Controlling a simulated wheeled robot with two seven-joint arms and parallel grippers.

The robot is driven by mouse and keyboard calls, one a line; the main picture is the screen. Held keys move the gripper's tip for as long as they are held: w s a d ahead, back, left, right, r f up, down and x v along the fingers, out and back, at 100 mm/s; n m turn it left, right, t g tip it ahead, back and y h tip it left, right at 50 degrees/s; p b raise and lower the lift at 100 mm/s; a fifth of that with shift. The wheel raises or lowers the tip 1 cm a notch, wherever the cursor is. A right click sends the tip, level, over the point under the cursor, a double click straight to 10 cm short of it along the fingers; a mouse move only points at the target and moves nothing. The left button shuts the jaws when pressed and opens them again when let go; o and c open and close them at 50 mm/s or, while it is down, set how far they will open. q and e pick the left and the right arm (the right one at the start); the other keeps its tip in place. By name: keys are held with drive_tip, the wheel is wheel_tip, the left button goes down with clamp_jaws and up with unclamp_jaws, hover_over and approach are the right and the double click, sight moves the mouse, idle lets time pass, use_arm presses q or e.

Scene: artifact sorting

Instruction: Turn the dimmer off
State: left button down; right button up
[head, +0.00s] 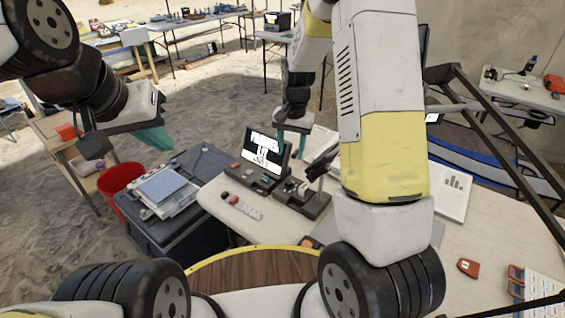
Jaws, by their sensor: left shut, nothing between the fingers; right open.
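A control box with a lit screen (262,150) showing large white letters stands on the light table. A dark console (298,196) with small controls sits at its right. I cannot tell which control is the dimmer or how it is set. My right gripper (292,128) is open with teal fingers, behind and above the screen and console, apart from both as far as I can see. My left gripper (148,139) is shut and empty, in the air at the left, away from the table. My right arm hides part of the table.
A red bin (120,180) and a dark case (200,222) with a blue-topped stack (163,186) stand left of the table (275,228). A black frame (500,150) crosses the right side.

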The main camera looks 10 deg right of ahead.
hover_over(289, 181)
drive_tip(key=shift+g+h, duration=0.3)
wheel_tip(289, 181, down, 6)
drive_tip(key=shift+r, duration=0.2)
wheel_tip(289, 181, down, 8)
drive_tip(key=shift+r, duration=0.1)
clamp_jaws()
